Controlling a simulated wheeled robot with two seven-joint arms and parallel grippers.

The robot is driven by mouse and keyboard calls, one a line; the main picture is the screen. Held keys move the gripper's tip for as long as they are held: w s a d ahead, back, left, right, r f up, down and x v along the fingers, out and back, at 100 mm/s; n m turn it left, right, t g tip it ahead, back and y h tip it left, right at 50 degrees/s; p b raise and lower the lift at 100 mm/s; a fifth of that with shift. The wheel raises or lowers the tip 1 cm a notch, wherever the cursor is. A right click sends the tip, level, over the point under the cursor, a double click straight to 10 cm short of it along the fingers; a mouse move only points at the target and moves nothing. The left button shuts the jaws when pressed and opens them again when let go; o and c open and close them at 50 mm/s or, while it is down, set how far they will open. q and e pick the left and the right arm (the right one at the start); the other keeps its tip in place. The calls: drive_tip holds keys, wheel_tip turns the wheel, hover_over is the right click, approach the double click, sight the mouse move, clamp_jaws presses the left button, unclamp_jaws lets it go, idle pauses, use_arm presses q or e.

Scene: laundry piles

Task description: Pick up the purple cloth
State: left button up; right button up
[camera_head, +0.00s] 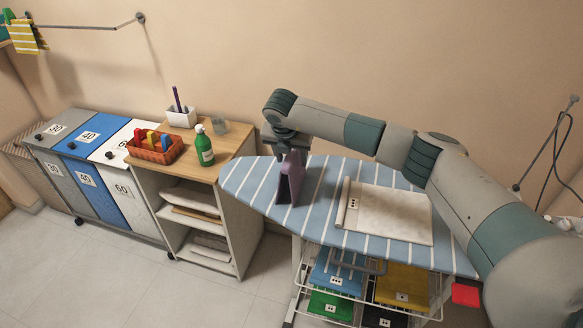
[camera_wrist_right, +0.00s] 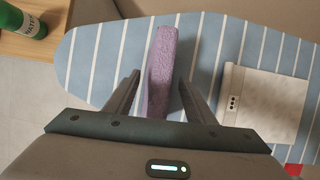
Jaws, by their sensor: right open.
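The purple cloth (camera_head: 291,181) is a folded, upright slab on the blue-and-white striped ironing board (camera_head: 249,187), near its left end. In the right wrist view the cloth (camera_wrist_right: 162,66) lies between my two fingers, with a visible gap on the right side and a narrower one on the left. My right gripper (camera_head: 292,154) is directly above the cloth in the head view and points down. It is open, and its fingers (camera_wrist_right: 158,86) straddle the cloth's near part. The cloth's top is partly hidden by the gripper in the head view. My left gripper is not in view.
A folded cream cloth (camera_head: 396,214) lies on the board to the right. Below is a wire rack (camera_head: 342,314) with folded coloured cloths. A wooden shelf unit (camera_head: 237,145) with a green bottle (camera_head: 204,147) and an orange basket (camera_head: 155,153) stands left of the board.

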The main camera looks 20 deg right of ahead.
drive_tip(key=shift+f+b, duration=0.2)
drive_tip(key=shift+b, duration=0.1)
drive_tip(key=shift+c, duration=0.6)
drive_tip(key=c, duration=1.1)
